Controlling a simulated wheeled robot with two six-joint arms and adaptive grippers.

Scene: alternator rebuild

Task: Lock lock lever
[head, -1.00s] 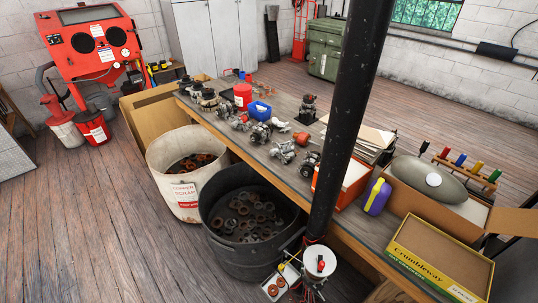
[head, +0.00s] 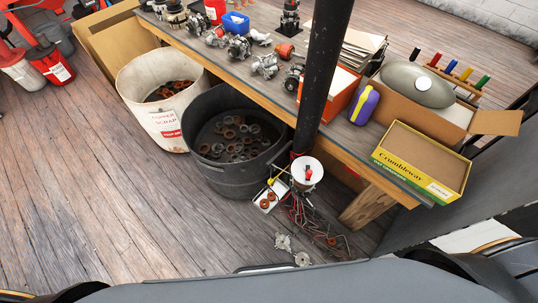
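No part is clearly recognisable as a lock lever. A small red piece (head: 308,175) sits on a round white top (head: 304,167) at the foot of the black post; whether it is a lever, and its position, is too small to tell. Neither my left nor my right gripper is in view, and nothing is seen held.
A black post (head: 325,75) rises in front of the workbench (head: 345,150), which bears alternator parts and a yellow Crumbleway box (head: 420,160). A white scrap bin (head: 135,90) and a dark tub (head: 225,182) stand below. Loose wires (head: 325,232) lie on the floor.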

